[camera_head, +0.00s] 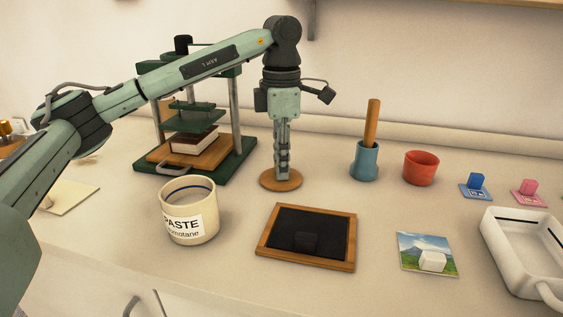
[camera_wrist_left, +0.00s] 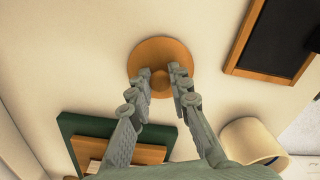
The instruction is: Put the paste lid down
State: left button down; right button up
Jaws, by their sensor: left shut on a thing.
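The paste lid (camera_head: 281,182) is a round orange-brown wooden disc at the counter surface, between the press and the dark framed panel. I cannot tell for certain whether it rests on the counter. My left gripper (camera_head: 282,172) points straight down over it and is shut on its knob. In the left wrist view the lid (camera_wrist_left: 161,58) lies at the fingertips, with the knob between the two fingers (camera_wrist_left: 160,82). The paste pot (camera_head: 189,212), cream with a PASTE label, stands uncovered to the left and nearer; part of it shows in the wrist view (camera_wrist_left: 250,140). My right gripper is out of view.
A green press (camera_head: 245,160) with a book (camera_head: 195,140) stands behind left. A wood-framed dark panel (camera_head: 350,240) lies in front right. A blue pot with a stick (camera_head: 364,162), a red pot (camera_head: 420,169), a landscape print (camera_head: 412,245) and a white tray (camera_head: 490,245) are further right.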

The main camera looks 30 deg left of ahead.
pick_arm(q)
jog(key=shift+f, duration=0.2)
jog(key=c, duration=1.4)
grip_release()
